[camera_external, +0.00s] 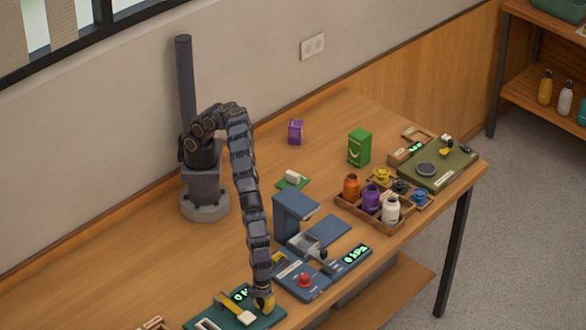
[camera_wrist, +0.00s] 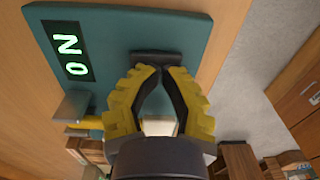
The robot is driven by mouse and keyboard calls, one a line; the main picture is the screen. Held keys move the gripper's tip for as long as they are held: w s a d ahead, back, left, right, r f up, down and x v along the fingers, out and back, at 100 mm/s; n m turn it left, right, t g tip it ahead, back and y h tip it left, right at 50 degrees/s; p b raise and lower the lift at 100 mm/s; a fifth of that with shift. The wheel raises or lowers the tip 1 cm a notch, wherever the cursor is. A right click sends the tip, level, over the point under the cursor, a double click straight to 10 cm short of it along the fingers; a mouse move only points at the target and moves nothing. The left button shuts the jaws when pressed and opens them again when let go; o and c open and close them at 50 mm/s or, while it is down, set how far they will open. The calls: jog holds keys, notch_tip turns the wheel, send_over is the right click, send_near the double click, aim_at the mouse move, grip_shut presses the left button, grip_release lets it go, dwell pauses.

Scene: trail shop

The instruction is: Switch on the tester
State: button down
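A teal tester panel (camera_external: 262,319) with a lit green "0 N" display stands at the table's front edge. In the wrist view the teal panel (camera_wrist: 190,25) fills the upper part, with its display (camera_wrist: 68,50) at the left. A dark block (camera_wrist: 155,57), perhaps a switch, sits on the panel just beyond my fingertips; I cannot tell whether they touch it. My gripper (camera_external: 264,304) is low over the panel's right end. In the wrist view, the yellow fingertips of my gripper (camera_wrist: 160,68) meet, with nothing visible held between them. A yellow-handled part (camera_external: 236,308) lies on the panel.
A blue device (camera_external: 300,283) with a red knob (camera_external: 305,280) and a "0 kPa" display (camera_external: 355,254) stands close to the right. Farther right are a wooden tray (camera_external: 375,222) of bottles and an olive-green scale (camera_external: 440,168).

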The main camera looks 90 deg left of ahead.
jog(key=shift+s+a, duration=0.45)
jog(key=shift+r, duration=0.35)
notch_tip(320, 180, up, 13)
jog(key=s+a, duration=0.1)
jog(key=shift+s+a+r, duration=0.15)
jog(key=shift+s+a, duration=0.05)
dwell(0.7)
